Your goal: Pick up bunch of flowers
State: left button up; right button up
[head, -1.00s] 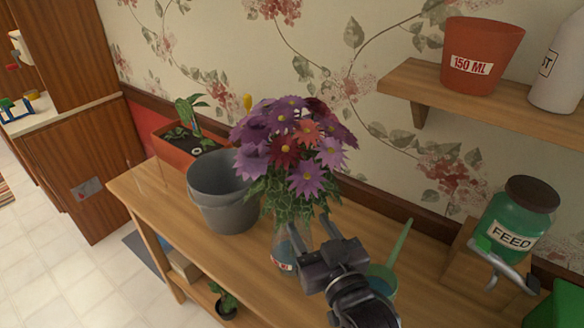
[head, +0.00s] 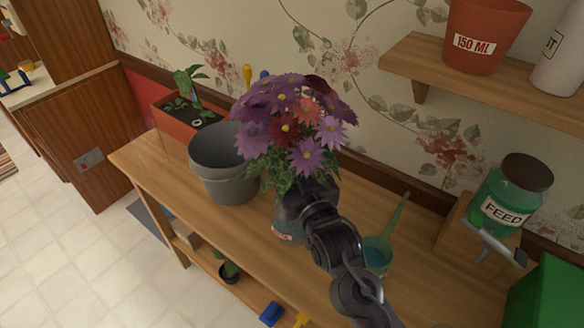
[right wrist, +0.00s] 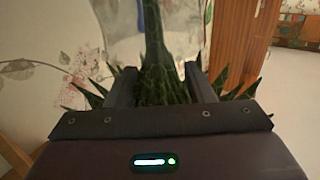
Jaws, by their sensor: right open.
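The bunch of flowers (head: 290,125), purple, pink and red with green leaves below, stands upright in a clear glass vase (head: 286,230) on the wooden bench. My right gripper (head: 292,192) is at the leaves just above the vase, and its fingertips are hard to make out there in the head view. In the right wrist view, my right gripper (right wrist: 160,80) is open, with one finger on each side of the green stems (right wrist: 157,65). The glass of the vase (right wrist: 130,25) shows beyond the fingers. My left gripper is not in view.
A grey bucket (head: 225,178) stands close left of the vase. A planter (head: 172,135) is behind left. A shelf (head: 470,88) juts from the wall above right.

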grip_shut()
